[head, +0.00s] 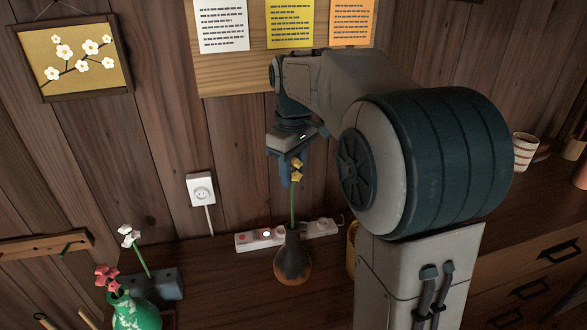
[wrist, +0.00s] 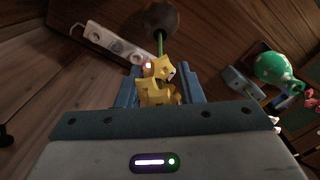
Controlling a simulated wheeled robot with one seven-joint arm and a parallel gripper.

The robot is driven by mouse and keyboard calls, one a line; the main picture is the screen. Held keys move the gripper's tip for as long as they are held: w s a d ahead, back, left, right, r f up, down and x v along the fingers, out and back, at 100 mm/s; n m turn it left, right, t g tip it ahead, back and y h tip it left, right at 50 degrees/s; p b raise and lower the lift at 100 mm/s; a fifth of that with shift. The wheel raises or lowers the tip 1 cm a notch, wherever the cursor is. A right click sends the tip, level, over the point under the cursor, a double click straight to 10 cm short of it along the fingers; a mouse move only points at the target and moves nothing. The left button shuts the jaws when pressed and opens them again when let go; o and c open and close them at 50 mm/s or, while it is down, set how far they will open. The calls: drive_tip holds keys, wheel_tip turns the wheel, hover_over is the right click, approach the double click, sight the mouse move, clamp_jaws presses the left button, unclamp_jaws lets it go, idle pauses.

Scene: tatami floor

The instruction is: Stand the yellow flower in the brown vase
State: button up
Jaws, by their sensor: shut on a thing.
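The yellow flower (head: 297,171) is held upright in my gripper (head: 290,178), its green stem pointing straight down. The brown vase (head: 292,262), round with a narrow dark neck, stands directly below. The stem's lower end meets the vase's mouth in the head view; I cannot tell how deep it goes. In the wrist view the yellow blossom (wrist: 158,82) sits between the fingers of my gripper (wrist: 160,88), which are shut on it.
A white power strip (head: 262,238) lies behind the vase along the wall. A green vase (head: 137,312) with red flowers and a dark block (head: 160,284) with a white flower (head: 130,237) stand to the left. A striped cup (head: 524,150) is far right.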

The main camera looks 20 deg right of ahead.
sight(293, 204)
drive_tip(key=shift+f+b, duration=3.2)
drive_tip(key=shift+f, duration=1.75)
drive_tip(key=o, duration=1.1)
drive_tip(key=shift+o, duration=0.4)
drive_tip(key=o, duration=0.5)
drive_tip(key=shift+r, duration=0.2)
wheel_tip(293, 204, up, 14)
drive_tip(key=shift+f+p, duration=0.2)
drive_tip(key=shift+p, duration=0.95)
